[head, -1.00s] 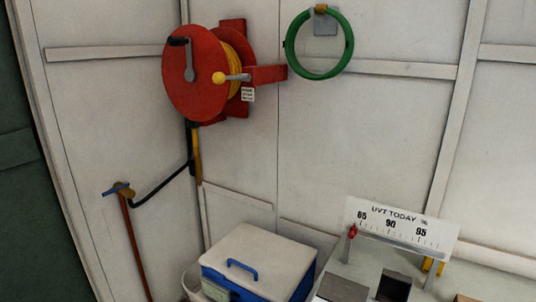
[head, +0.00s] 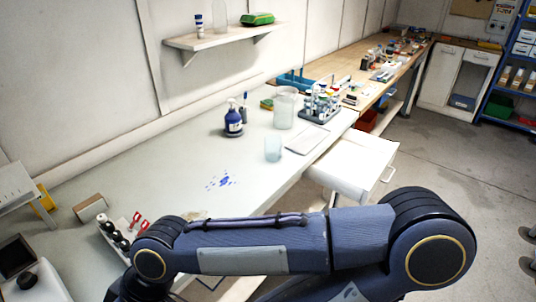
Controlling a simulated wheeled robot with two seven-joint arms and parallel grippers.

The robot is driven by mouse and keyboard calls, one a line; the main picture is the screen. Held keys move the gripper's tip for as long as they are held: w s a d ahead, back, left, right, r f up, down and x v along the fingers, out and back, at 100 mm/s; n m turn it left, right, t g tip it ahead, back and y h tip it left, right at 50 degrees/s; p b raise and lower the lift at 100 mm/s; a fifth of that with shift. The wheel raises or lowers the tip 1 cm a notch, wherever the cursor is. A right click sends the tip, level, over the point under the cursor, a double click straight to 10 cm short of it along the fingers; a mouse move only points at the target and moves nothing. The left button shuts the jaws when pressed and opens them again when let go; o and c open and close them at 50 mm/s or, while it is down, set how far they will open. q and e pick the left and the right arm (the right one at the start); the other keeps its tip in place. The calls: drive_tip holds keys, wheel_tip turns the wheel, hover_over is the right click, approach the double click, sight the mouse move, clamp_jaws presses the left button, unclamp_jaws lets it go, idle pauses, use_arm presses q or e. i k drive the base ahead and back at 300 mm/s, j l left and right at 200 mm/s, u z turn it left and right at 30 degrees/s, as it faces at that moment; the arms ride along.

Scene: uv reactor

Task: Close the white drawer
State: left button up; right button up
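The white drawer (head: 352,166) juts out from under the front edge of the pale bench in the head view, so it stands open. Its handle (head: 388,174) is on the front face, toward the right. One of my arms crosses the lower part of the view, below and in front of the drawer, and hides part of the space under the bench. Neither gripper shows, so I cannot see whether they are open or shut.
The pale bench (head: 185,160) carries a blue pump bottle (head: 233,121), a large beaker (head: 285,108), a small cup (head: 273,148) and a rack of tubes (head: 322,102). A wooden bench (head: 385,58) continues behind. Grey floor (head: 445,150) to the drawer's right is clear.

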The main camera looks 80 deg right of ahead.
sight(353, 166)
drive_tip(key=k+z, duration=0.15)
drive_tip(key=z, duration=0.3)
drive_tip(key=k+z, duration=0.1)
drive_tip(key=z, duration=0.35)
drive_tip(key=k+l+z, duration=0.1)
drive_tip(key=z, duration=2.5)
drive_tip(key=i+j, duration=0.35)
drive_tip(key=i, duration=0.15)
drive_tip(key=i+j, duration=0.4)
drive_tip(key=i, duration=0.15)
